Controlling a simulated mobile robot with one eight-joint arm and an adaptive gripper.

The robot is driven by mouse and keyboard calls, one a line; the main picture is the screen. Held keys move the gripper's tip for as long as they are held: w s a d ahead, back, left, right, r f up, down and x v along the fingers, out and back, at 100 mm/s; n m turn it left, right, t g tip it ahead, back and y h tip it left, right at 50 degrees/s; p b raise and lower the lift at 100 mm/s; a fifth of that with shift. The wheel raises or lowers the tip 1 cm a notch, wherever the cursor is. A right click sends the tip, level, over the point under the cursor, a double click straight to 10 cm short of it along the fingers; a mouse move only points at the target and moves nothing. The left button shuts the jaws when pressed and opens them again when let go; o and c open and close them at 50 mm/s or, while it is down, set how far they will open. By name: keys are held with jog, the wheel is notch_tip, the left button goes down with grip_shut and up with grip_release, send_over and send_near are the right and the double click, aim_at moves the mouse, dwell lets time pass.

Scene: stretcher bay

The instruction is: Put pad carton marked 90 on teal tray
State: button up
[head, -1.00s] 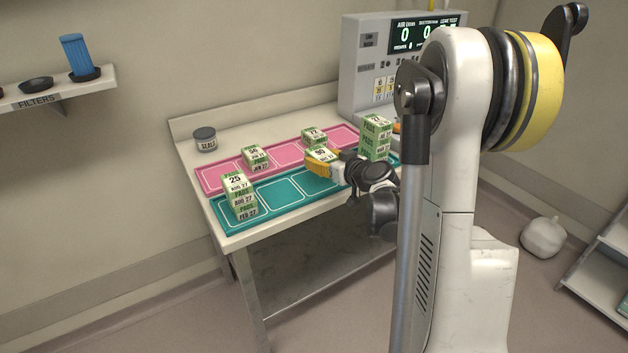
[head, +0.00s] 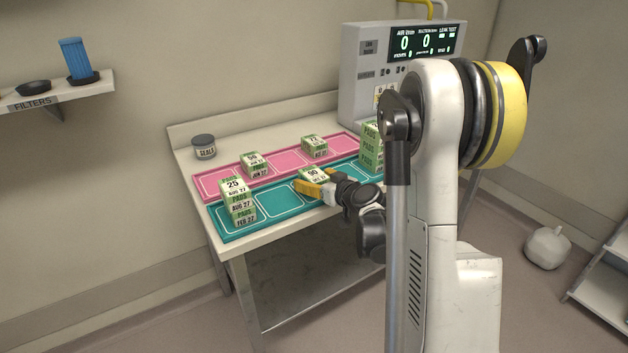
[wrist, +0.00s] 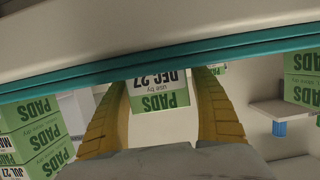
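The pad carton marked 90 (head: 313,174) is a small white and green box at the middle of the teal tray (head: 238,232). My gripper (head: 312,186), with yellow fingers, reaches it from the front right. In the wrist view, which is upside down, the carton (wrist: 160,97) sits upright between my two fingers (wrist: 160,90), which look closed on its sides. The tray's edge (wrist: 60,80) covers the carton's base there. I cannot tell if it rests on the tray or hangs just above it.
A carton stack topped by 25 (head: 238,203) stands on the teal tray's left end, and a taller stack (head: 371,150) on its right. The pink tray (head: 285,160) behind holds two cartons, 56 (head: 254,164) and 77 (head: 314,146). A seals jar (head: 204,147) stands at back left.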

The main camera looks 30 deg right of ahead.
jog(key=shift+r, duration=0.25)
jog(key=p+v, duration=0.4)
jog(key=v, duration=0.8)
jog(key=s+a+r+g+y, duration=0.1)
jog(key=s+a+r+g, duration=0.1)
jog(key=a, duration=0.6)
jog(key=s+a+r+g+y, duration=0.1)
jog(key=a+g, duration=0.1)
jog(key=a, duration=0.5)
jog(key=s+a+r+g+h, duration=0.1)
jog(key=s+a, duration=0.3)
jog(key=s, duration=0.3)
jog(key=s+a+r+g+h, duration=0.1)
jog(key=s+a, duration=0.3)
jog(key=s, duration=0.4)
jog(key=shift+s+g, duration=0.15)
jog(key=shift+g, duration=0.65)
